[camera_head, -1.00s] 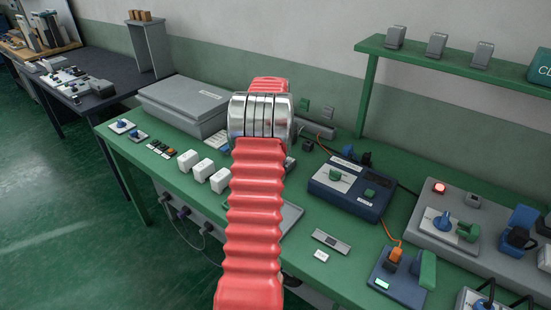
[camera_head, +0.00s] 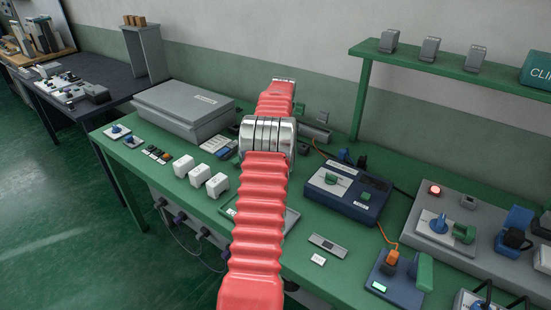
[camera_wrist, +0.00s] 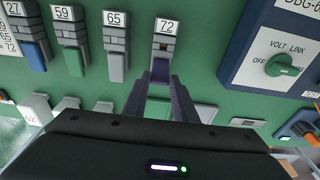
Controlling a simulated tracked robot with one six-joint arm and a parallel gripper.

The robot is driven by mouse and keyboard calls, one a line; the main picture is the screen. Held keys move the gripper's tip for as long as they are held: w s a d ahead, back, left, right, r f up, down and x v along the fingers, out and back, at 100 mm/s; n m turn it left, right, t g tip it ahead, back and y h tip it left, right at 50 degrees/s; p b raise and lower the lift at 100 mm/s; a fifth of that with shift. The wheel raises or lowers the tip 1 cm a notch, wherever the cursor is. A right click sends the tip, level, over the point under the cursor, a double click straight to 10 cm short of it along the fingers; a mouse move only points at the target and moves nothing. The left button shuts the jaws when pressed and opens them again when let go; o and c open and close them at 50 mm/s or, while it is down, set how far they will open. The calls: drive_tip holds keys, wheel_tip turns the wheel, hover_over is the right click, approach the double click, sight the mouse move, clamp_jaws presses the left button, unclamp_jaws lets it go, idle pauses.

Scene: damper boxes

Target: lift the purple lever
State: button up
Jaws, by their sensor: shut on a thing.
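In the wrist view, the purple lever (camera_wrist: 160,69) sits at the bottom of a slotted grey damper unit (camera_wrist: 163,45) labelled 72. My gripper (camera_wrist: 160,84) reaches up to it from below, with its two dark fingers closed on the lever from either side. The fingers hide part of the lever's sides and lower end. In the head view my red arm covers this spot, so neither lever nor gripper shows there.
Left of the purple lever are similar units with a grey lever (camera_wrist: 116,66), a green lever (camera_wrist: 75,76) and a blue lever (camera_wrist: 36,56). A dark blue Volt Link box (camera_wrist: 270,60) with a green knob stands at right. White blocks (camera_head: 200,175) are on the green bench.

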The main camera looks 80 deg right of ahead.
drive_tip(key=shift+w+d, duration=0.1)
drive_tip(key=shift+w, duration=0.25)
drive_tip(key=o, duration=0.8)
drive_tip(key=shift+c, duration=0.2)
drive_tip(key=shift+o, duration=1.4)
drive_tip(key=shift+s, duration=0.15)
wheel_tip(320, 180, up, 12)
drive_tip(key=d, duration=0.1)
drive_tip(key=shift+s+d, duration=0.25)
drive_tip(key=shift+s, duration=0.05)
drive_tip(key=shift+f, duration=0.1)
